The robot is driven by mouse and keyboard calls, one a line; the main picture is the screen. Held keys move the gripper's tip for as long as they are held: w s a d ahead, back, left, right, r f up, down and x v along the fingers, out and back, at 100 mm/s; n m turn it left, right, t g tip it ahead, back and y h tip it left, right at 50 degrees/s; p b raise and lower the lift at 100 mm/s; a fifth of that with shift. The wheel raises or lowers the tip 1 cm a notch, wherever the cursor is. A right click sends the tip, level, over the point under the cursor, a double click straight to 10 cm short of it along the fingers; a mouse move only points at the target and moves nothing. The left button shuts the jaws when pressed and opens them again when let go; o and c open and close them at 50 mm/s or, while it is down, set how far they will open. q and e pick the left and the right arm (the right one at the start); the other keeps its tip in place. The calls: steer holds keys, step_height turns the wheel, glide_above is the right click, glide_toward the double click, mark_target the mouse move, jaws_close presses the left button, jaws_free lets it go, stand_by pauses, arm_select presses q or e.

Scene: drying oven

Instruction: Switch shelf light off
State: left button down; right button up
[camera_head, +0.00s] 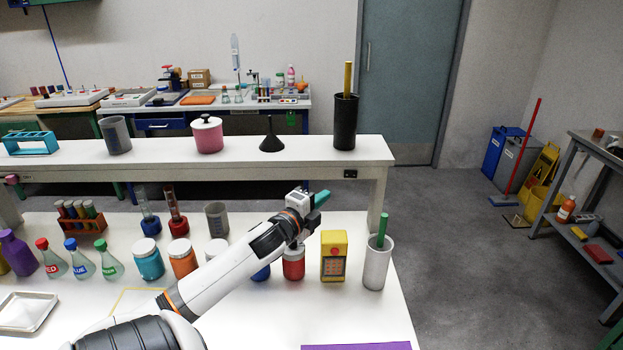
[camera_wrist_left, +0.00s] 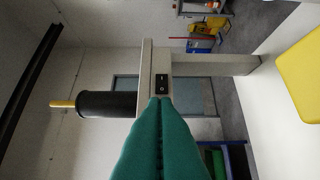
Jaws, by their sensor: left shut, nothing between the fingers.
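A small black rocker switch (camera_head: 350,174) sits on the front edge of the white raised shelf (camera_head: 245,152), near its right end. In the left wrist view the switch (camera_wrist_left: 162,84) appears right beyond my fingertips, with a light mark on its face. My left gripper (camera_head: 321,198) has teal fingers, shut together and empty, in front of the shelf and below left of the switch in the head view. In the left wrist view the fingertips (camera_wrist_left: 161,99) line up with the lower end of the switch; I cannot tell whether they touch it. My right gripper is not in view.
A black cylinder (camera_head: 345,122) with a yellow rod stands on the shelf above the switch. On the bench below are a yellow device (camera_head: 333,256), a white cup (camera_head: 376,268) with a green rod, and several jars and flasks.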

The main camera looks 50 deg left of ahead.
arm_select(q)
steer(key=shift+a+v, duration=0.15)
steer(key=shift+v, duration=0.55)
steer(key=shift+a+v, duration=0.15)
steer(key=shift+v, duration=0.5)
steer(key=shift+s, duration=0.1)
